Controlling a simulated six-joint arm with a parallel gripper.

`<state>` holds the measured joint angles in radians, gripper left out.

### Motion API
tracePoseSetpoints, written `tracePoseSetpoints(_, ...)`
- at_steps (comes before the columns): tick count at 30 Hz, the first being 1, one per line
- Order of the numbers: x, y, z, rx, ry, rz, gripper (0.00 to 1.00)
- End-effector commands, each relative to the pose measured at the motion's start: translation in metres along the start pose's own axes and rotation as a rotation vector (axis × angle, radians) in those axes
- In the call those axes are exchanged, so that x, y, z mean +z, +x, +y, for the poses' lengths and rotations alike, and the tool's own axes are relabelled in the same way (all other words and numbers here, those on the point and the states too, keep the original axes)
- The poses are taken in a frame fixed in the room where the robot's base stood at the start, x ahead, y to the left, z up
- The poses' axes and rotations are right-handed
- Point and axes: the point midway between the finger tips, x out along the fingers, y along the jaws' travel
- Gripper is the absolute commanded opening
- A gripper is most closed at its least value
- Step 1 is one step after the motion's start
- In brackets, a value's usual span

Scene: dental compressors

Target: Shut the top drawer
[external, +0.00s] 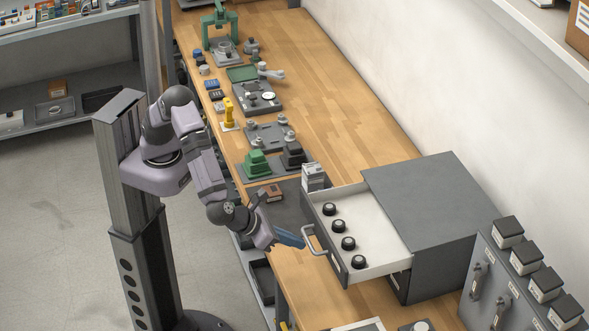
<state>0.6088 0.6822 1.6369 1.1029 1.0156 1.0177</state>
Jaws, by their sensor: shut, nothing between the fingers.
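The top drawer (385,250) of a grey cabinet (430,200) is pulled well out to the left over the wooden bench. Its inside is white and holds several round black knobs (348,243) in a row. A pale bar handle (313,240) is on its front. My gripper (291,238), with blue fingers, is shut and empty just left of the handle. I cannot tell whether the fingertips touch the handle or the drawer front. The lower part of the cabinet front is partly hidden under the open drawer.
A small grey-white box (313,177) stands by the drawer's far front corner. Green and black blocks (256,163) and several fixtures line the bench (330,80) behind. A grey unit with dark-topped boxes (508,232) stands at right. The bench along the wall is clear.

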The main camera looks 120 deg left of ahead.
Motion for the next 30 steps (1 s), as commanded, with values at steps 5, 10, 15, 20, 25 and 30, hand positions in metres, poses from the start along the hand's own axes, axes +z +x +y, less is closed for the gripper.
tracePoseSetpoints(5, 0.004, 0.004, 0.0, 0.001, -0.001, 0.0, 0.0)
tracePoseSetpoints(10, 0.016, 0.019, 0.001, 0.003, -0.002, -0.001, 0.0)
tracePoseSetpoints(15, 0.039, 0.046, 0.001, 0.004, -0.004, -0.001, 0.0)
tracePoseSetpoints(20, 0.064, 0.076, 0.0, 0.004, -0.004, -0.001, 0.0)
tracePoseSetpoints(25, 0.089, 0.106, -0.001, 0.003, -0.004, 0.0, 0.0)
tracePoseSetpoints(30, 0.108, 0.129, -0.001, 0.002, -0.002, 0.0, 0.0)
